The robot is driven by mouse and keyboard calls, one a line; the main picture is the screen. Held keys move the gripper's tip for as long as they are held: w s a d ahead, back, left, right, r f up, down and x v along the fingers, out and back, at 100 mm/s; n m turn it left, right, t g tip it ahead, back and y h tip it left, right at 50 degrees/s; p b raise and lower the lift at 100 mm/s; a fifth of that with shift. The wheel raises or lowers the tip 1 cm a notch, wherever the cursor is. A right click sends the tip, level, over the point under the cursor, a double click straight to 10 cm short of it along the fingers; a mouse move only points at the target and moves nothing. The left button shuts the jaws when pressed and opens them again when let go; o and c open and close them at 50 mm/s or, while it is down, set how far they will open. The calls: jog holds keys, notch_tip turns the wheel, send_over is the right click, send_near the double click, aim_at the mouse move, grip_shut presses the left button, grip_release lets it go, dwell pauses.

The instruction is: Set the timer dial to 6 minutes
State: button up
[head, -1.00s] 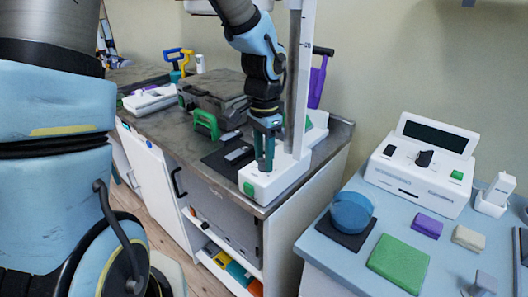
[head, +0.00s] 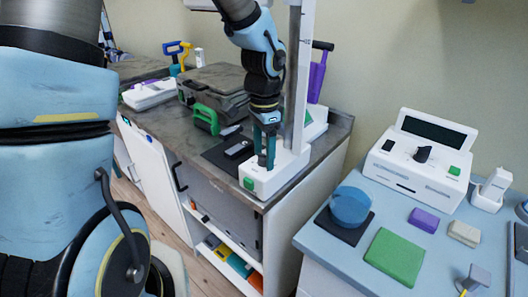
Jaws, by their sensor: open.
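A white console (head: 404,176) with a dark blank screen (head: 433,130) stands on the blue-grey table at the right. A black dial knob (head: 423,154) sits on its sloped face, between a small dark switch (head: 388,145) and a green button (head: 454,170). The dial's markings are too small to read. My gripper (head: 266,160) points down over the grey counter, beside the white upright stand and just above its base. It is open, with no held thing visible, and is well to the left of the console.
The white stand (head: 298,75) with a green button on its base rises next to my gripper.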

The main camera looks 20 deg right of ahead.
aim_at(264, 154)
notch_tip(264, 154, up, 11)
jog(key=b, duration=0.1)
dwell(0.3)
jog(key=shift+f, duration=0.15)
